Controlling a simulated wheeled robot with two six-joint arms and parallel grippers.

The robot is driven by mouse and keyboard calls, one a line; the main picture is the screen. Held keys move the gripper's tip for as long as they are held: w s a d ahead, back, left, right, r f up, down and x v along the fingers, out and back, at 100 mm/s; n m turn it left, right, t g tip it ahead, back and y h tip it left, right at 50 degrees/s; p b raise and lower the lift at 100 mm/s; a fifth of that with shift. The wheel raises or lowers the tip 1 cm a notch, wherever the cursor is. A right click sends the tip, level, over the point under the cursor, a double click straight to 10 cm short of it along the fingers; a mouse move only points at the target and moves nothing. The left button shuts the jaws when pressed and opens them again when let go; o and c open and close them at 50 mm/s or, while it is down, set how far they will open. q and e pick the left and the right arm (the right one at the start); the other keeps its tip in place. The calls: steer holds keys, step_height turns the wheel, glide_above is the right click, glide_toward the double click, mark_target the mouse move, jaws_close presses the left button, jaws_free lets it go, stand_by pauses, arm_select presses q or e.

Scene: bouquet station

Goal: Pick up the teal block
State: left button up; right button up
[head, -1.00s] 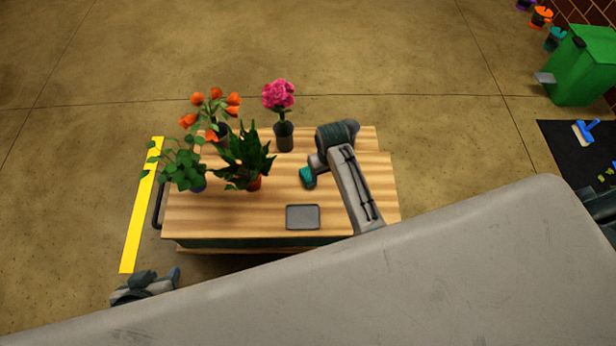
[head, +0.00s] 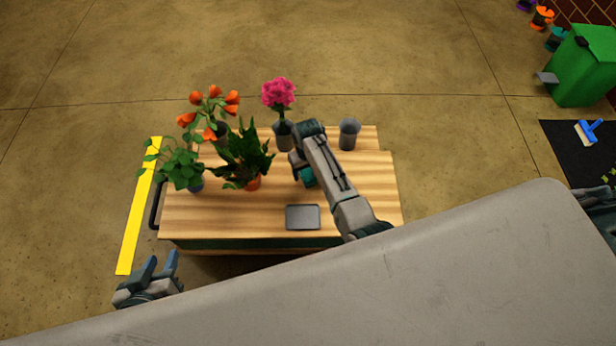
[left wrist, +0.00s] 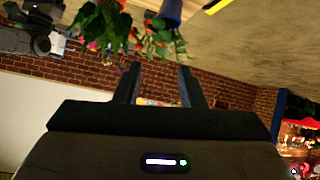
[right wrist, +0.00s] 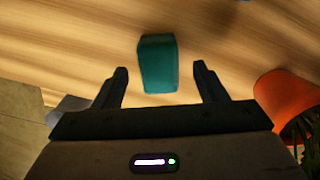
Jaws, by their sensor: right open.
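The teal block (head: 308,177) sits on the wooden table top, partly hidden by my right arm in the head view. In the right wrist view the teal block (right wrist: 158,63) stands ahead of my right gripper (right wrist: 161,78), in line with the gap between its two fingers. The right gripper is open and empty; whether the block's near end is between the fingertips is hard to tell. My left gripper (head: 161,264) is open and empty, off the table's front left corner. Its spread fingers (left wrist: 158,82) show in the left wrist view with nothing held.
A grey tray (head: 302,217) lies at the table's front. Potted plants, including a dark leafy one (head: 242,158), crowd the left side. A pink flower (head: 278,93) stands in a grey vase behind my right arm, and a grey cup (head: 349,134) stands at the back right.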

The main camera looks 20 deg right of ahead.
mark_target(308, 173)
step_height(308, 173, down, 3)
steer(key=shift+w+f+b, duration=0.1)
steer(key=shift+f+b, duration=0.1)
steer(key=shift+b, duration=0.4)
arm_select(q)
steer(key=w+a+r+t, duration=0.1)
steer(key=w+r+t, duration=0.3)
steer(key=r, duration=0.3)
steer(key=shift+w+t, duration=0.4)
steer(key=shift+w, duration=0.4)
arm_select(e)
steer(key=c, duration=1.1)
steer(key=shift+c, duration=0.2)
arm_select(q)
steer(key=shift+f, duration=0.1)
arm_select(e)
steer(key=shift+r, duration=0.1)
